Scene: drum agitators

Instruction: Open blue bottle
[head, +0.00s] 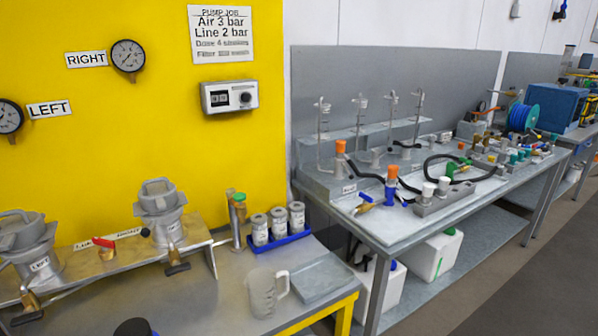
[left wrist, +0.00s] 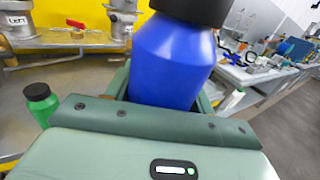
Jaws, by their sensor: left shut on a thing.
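In the left wrist view, the blue bottle (left wrist: 172,58) stands between the fingers of my left gripper (left wrist: 162,98), which is shut on it. The bottle tapers at the shoulder and carries a black cap (left wrist: 195,8), cut off by the top edge. The cap is on the bottle. The bottle's lower part is hidden behind the gripper's green body. My left gripper does not show there. My right gripper is in neither view.
A green bottle (left wrist: 40,102) with a black cap stands left of my left gripper. The head view shows a clear jug (head: 264,294), a grey tray (head: 318,279), a blue rack (head: 280,242) of cans and pump fittings (head: 161,212) on the bench. A cluttered bench stands right.

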